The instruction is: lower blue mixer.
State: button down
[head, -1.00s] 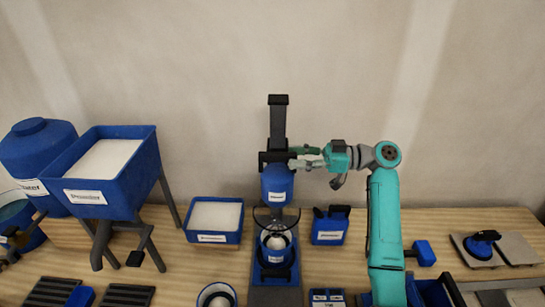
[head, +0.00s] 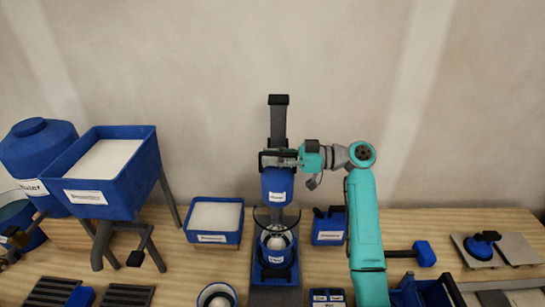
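The blue mixer (head: 277,186) is a labelled cylinder on a dark upright stand column (head: 278,120). It hangs above a blue bucket (head: 276,259) with pale contents, and a dark whisk or ring (head: 268,219) shows between them. My gripper (head: 283,158) is level with the dark bracket at the top of the mixer, reaching in from the right. Its fingers overlap the bracket, so I cannot tell whether they are closed on it or only around it.
A blue bin of white powder (head: 214,239) stands left of the mixer stand, and a blue caddy (head: 328,227) stands to its right. A blue hopper on legs (head: 128,187) is at the left. A mallet (head: 424,253) lies at the right.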

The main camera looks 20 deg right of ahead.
aim_at(276, 193)
notch_tip(276, 193, down, 13)
jog(key=shift+f, duration=0.1)
dwell(0.4)
jog(key=c, duration=1)
grip_release()
jog(key=shift+d, duration=0.15)
jog(key=shift+s+d, duration=0.15)
jog(key=shift+d, duration=0.2)
jog(key=v, duration=1.1)
